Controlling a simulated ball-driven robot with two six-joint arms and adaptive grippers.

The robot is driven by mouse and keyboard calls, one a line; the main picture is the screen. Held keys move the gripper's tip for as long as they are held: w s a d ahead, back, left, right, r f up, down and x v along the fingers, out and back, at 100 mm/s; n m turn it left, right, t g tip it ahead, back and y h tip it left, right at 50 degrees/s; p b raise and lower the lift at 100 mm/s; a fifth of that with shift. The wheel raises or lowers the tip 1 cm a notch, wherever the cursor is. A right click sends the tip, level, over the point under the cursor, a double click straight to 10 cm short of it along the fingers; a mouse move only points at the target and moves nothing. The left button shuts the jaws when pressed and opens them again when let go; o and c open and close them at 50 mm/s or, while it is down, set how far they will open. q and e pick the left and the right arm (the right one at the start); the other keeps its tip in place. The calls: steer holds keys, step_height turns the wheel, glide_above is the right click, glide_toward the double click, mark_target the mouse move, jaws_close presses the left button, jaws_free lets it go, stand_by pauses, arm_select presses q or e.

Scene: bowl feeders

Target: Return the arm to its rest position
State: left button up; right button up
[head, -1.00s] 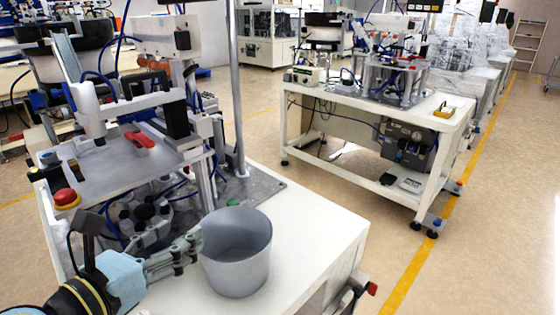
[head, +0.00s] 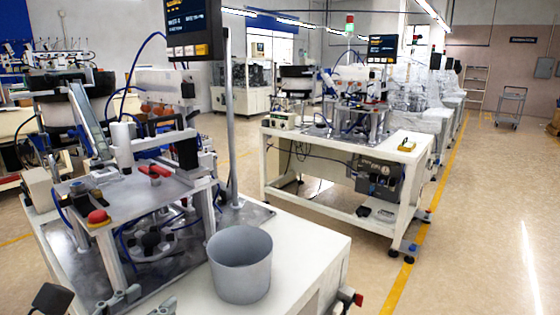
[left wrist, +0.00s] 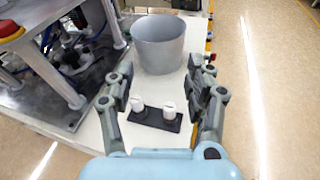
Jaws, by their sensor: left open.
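My left gripper (left wrist: 160,82) is open in the left wrist view, its two fingers spread apart with nothing between the tips. In the head view only parts of the left gripper (head: 143,301) show at the bottom left edge; the rest of the arm is mostly out of frame. A grey round bin (head: 240,268) stands upright on the white bench top, and it also shows beyond the fingertips in the left wrist view (left wrist: 159,45). The gripper is apart from the bin. My right gripper is not in view.
A small black tray (left wrist: 155,120) with two white cylindrical pieces lies on the white bench (head: 300,255) below the gripper. A metal machine frame with a red stop button (head: 98,217) stands at the left. A second bench (head: 345,141) stands behind; open floor lies right.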

arm_select(q)
steer(key=s+d+f+m+g, duration=0.25)
steer(key=s+m+g, duration=0.45)
steer(key=m, duration=1.1)
steer(key=s+a+m+g+y, duration=0.4)
steer(key=s+a+m+y, duration=0.3)
steer(key=s+a+m, duration=0.55)
step_height(320, 180, down, 35)
steer(key=s+g+b, duration=0.1)
steer(key=s+b, duration=0.1)
steer(key=b, duration=0.5)
steer(key=s+a+f+g+b, duration=0.1)
steer(key=s+f+b, duration=0.3)
steer(key=s+f, duration=1.3)
step_height(320, 180, down, 2)
steer(key=shift+s+f+g+h, duration=0.1)
steer(key=shift+s+g+h, duration=0.05)
steer(key=shift+g+h, duration=0.2)
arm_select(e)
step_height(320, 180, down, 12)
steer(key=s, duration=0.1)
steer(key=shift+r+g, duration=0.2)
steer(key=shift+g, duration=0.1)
